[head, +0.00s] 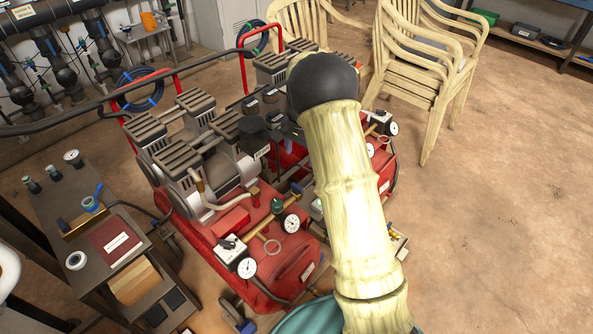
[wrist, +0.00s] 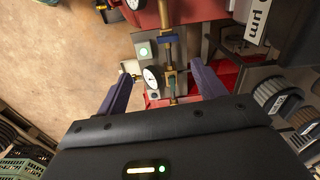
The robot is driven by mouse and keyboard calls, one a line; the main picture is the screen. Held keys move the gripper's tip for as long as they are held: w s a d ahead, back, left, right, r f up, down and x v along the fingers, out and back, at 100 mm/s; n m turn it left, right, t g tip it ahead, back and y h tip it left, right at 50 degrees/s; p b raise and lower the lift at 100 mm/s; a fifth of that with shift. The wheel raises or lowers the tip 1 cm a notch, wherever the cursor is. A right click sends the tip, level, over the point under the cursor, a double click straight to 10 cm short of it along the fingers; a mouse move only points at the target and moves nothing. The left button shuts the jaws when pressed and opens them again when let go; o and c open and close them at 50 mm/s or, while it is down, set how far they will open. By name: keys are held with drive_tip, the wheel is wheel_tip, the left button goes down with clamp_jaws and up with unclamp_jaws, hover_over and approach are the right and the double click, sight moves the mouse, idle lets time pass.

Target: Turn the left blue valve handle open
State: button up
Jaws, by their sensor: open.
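In the wrist view, a small dark blue handle (wrist: 173,37) sits across a vertical brass pipe (wrist: 169,53), beyond my fingertips. My gripper (wrist: 161,74) is open, with its two fingers apart on either side of the pipe and a round white gauge (wrist: 151,76); nothing is visibly held. A narrow blue-green part (wrist: 173,99) shows lower between the fingers. In the head view, a dark blue handle (head: 296,187) shows near the brass pipe of the red compressor (head: 230,235). I cannot tell which blue handle is the left one. My arm hides my gripper there.
A dark cart (head: 60,196) with small fittings and a dark red book (head: 116,242) stands left. Gauges (head: 246,267) and hoses crowd the compressors. The floor at right (head: 510,200) is clear.

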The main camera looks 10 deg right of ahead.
sight(297, 186)
drive_tip(key=shift+w+a+r+m+p, duration=0.1)
drive_tip(key=shift+w+a+m+p, duration=0.1)
drive_tip(key=shift+w, duration=0.35)
drive_tip(key=shift+w+a+m+p, duration=0.1)
drive_tip(key=shift+w+m+p, duration=0.1)
drive_tip(key=shift+w, duration=0.3)
wheel_tip(297, 186, down, 18)
drive_tip(key=shift+r+b, duration=0.25)
drive_tip(key=shift+b, duration=0.6)
drive_tip(key=c, duration=1)
